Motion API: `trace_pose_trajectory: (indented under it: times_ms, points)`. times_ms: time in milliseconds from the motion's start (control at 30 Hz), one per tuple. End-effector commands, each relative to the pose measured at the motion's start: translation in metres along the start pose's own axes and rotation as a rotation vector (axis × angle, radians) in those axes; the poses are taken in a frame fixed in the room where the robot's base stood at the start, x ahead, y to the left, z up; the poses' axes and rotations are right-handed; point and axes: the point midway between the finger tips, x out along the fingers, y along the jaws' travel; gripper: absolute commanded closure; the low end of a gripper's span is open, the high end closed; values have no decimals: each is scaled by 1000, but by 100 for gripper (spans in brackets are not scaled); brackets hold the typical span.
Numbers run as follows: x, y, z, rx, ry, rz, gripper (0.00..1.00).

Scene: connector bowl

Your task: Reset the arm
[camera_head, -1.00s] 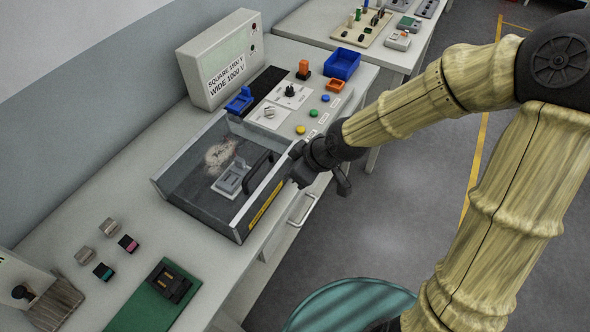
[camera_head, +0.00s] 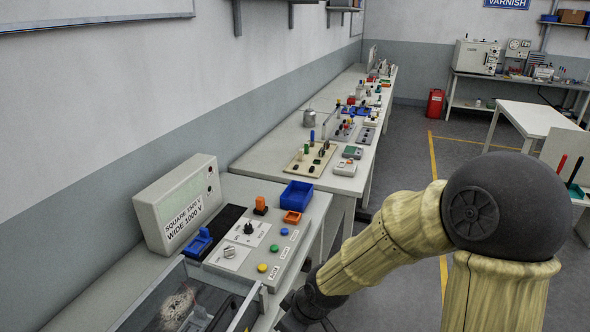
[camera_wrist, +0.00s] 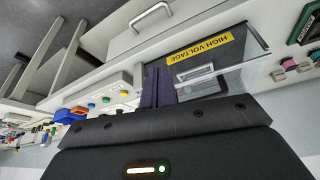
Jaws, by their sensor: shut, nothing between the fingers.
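My gripper (camera_head: 310,322) shows at the bottom edge of the head view, partly cut off, beside the front right corner of a clear-lidded test box (camera_head: 255,303). In the wrist view my gripper's dark fingers (camera_wrist: 158,86) are together with nothing between them. Behind them the box shows its yellow HIGH VOLTAGE label (camera_wrist: 200,46). My arm, in a tan ribbed cover, bends from the right of the head view down to the gripper.
A tester (camera_head: 180,203) reading SQUARE 1500 V, WIDE 1000 V stands on the bench by a button panel (camera_head: 262,250) and a blue bin (camera_head: 297,195). Another bench (camera_head: 262,158) with several parts lies beyond. The floor (camera_head: 400,150) right of the benches is open.

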Motion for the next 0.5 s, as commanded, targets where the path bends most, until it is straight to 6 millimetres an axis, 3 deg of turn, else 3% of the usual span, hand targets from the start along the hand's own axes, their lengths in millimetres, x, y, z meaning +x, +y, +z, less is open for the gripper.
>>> trace_pose_trajectory:
  times_ms: [200,500]
  points:
    - [-31,32,56,304,-122,133,100]
    - [-85,52,120,763,-164,269,100]
